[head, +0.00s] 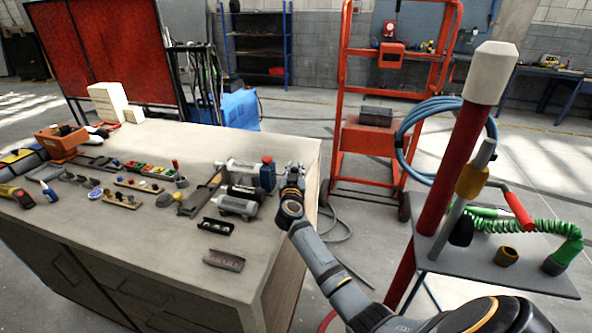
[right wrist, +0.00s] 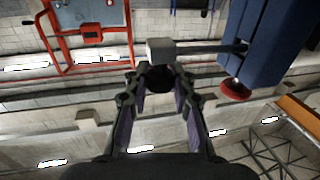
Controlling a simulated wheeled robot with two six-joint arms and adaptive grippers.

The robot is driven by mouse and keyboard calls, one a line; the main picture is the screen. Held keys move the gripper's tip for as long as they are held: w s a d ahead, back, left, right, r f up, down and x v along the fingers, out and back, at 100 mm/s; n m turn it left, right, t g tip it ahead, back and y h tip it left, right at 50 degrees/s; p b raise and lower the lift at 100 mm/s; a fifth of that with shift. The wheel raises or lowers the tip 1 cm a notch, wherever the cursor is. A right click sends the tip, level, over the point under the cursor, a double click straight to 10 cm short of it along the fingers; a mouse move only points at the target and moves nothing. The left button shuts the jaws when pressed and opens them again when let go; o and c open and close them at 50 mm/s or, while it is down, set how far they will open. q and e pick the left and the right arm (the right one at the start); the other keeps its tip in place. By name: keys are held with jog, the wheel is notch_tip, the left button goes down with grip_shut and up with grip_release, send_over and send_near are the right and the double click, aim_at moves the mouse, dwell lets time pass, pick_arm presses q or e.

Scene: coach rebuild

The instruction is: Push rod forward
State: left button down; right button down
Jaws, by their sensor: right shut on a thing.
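My right gripper (head: 292,172) is at the right end of the workbench, beside a blue block with a red knob (head: 267,174). In the right wrist view, my right gripper (right wrist: 160,98) has its fingers around a dark round piece (right wrist: 160,79) below a grey block (right wrist: 161,49). A thin rod (right wrist: 200,48) runs from the grey block to a large blue body (right wrist: 262,45) with a red knob (right wrist: 234,90). The rod is hard to make out in the head view. My left gripper is in neither view.
Silver cylinders (head: 238,206) lie left of my right gripper on the workbench (head: 150,236), with several small parts farther left. A red post with a white top (head: 462,135) stands to the right. A red cart (head: 366,140) stands behind, with open floor between.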

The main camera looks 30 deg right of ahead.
jog(key=w+a, duration=0.2)
jog(key=shift+w+f, duration=0.2)
jog(key=shift+w, duration=0.1)
jog(key=c, duration=1.5)
grip_release()
jog(key=shift+a, duration=0.1)
jog(key=o, duration=0.4)
jog(key=shift+a+r, duration=0.1)
jog(key=shift+a, duration=0.15)
jog(key=shift+d, duration=0.1)
jog(key=v, duration=1.2)
